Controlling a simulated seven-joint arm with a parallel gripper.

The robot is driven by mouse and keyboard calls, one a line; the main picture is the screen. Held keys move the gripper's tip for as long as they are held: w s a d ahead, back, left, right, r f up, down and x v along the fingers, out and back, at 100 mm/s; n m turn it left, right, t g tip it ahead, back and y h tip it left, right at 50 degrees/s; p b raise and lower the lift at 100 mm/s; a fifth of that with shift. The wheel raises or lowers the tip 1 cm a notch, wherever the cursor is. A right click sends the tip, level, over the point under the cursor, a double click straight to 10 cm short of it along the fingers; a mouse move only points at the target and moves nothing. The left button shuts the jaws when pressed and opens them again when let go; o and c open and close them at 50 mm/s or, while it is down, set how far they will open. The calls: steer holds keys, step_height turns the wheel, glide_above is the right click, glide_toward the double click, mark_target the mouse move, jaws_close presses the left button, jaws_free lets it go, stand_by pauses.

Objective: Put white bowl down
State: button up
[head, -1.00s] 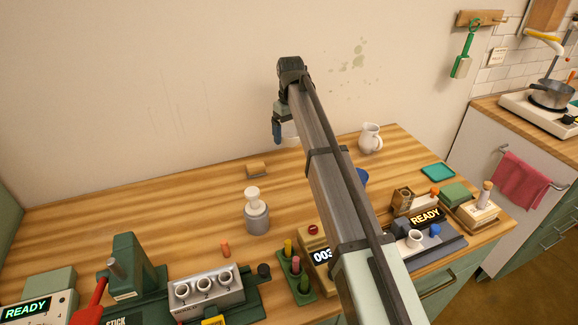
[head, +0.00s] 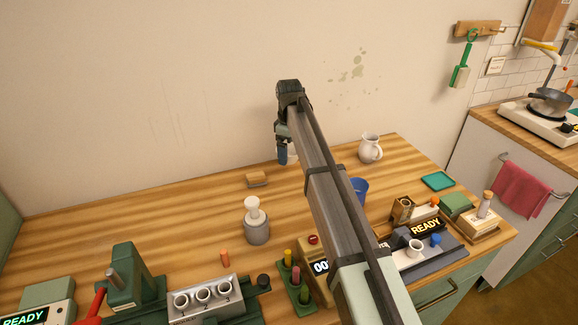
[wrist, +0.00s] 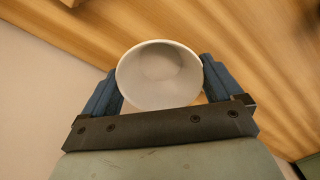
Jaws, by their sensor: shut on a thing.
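The white bowl (wrist: 160,75) is between the two blue fingers of my gripper (wrist: 162,88) in the wrist view, and the gripper is shut on it. The bowl's open top faces the wrist camera and it looks empty. In the head view my gripper (head: 284,155) is at the back of the wooden table, and only a small pale part of the bowl (head: 293,152) shows beside the blue fingers. My arm hides the rest. I cannot tell whether the bowl touches the table.
A wooden block (head: 257,180) lies left of the gripper and a white jug (head: 370,148) stands to the right. A blue cup (head: 359,190) is partly behind my arm. A grey jar with a white top (head: 255,222) stands nearer. The back left of the table (head: 130,215) is clear.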

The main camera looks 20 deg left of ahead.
steer(key=shift+f, duration=2.95)
steer(key=shift+f, duration=0.1)
steer(key=o, duration=0.8)
step_height(320, 180, up, 12)
steer(key=shift+r, duration=0.1)
